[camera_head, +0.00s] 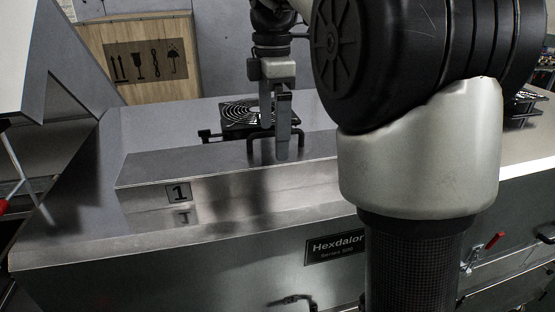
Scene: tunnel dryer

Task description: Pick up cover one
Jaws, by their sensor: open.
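Cover one (215,182) is a long, low metal cover with a "1" label on its front face. It lies on the metal top of the machine. A dark bar handle (251,147) stands on its upper face. My gripper (275,140) points down at this handle with its jaws open. One finger shows in front of the handle, and the other appears to be behind it. I cannot tell whether either finger touches the handle. My arm hides the right end of the cover.
A black fan grille (236,113) sits behind the cover on the machine top (75,225). A wooden crate (145,52) stands at the back left. Red-handled levers (494,241) are at the right.

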